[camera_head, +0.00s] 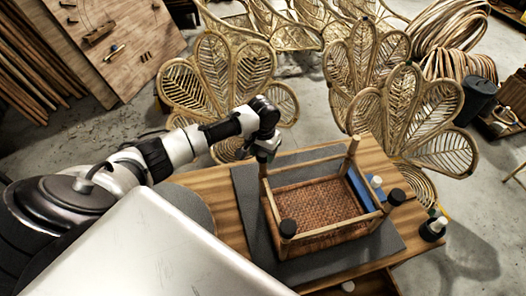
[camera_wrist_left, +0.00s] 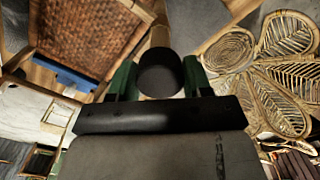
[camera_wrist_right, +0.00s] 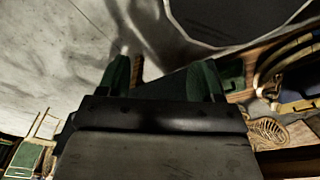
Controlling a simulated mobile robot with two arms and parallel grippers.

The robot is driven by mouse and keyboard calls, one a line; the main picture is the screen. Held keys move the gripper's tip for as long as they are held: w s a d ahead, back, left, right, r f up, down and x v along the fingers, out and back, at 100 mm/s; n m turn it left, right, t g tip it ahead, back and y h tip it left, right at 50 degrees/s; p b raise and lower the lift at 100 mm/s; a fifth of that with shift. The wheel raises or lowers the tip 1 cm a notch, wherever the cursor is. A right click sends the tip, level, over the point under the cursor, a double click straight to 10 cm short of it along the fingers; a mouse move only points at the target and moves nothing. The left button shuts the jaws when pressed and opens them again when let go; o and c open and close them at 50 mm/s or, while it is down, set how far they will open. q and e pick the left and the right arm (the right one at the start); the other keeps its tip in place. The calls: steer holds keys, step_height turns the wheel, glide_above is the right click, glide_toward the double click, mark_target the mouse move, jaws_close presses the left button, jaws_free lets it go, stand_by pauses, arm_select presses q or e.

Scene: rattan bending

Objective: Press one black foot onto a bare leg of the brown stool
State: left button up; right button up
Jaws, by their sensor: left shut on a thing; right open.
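The brown stool (camera_head: 318,205) lies upside down, its woven seat low and its legs up. Black feet cap its near-left leg (camera_head: 288,229) and right leg (camera_head: 396,197). The far-right leg (camera_head: 354,146) is bare. My left gripper (camera_head: 266,150) is at the top of the far-left leg (camera_head: 264,183). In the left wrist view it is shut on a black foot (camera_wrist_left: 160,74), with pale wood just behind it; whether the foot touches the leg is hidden. My right gripper (camera_wrist_right: 157,82) is open and empty, outside the head view.
The stool rests on a dark mat (camera_head: 245,200) on a wooden table (camera_head: 215,181). A blue thing with a white part (camera_head: 375,182) is at the stool's right side. A black-and-white item (camera_head: 433,228) stands near the table's right edge. Rattan chairs (camera_head: 215,80) stand behind.

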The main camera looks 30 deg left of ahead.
arm_select(q)
steer(key=shift+s+f, duration=0.1)
steer(key=shift+f, duration=0.8)
stand_by(0.5)
steer(key=o, duration=1)
step_height(320, 180, up, 10)
steer(key=b, duration=0.3)
steer(key=shift+f, duration=0.1)
steer(key=shift+r, duration=0.45)
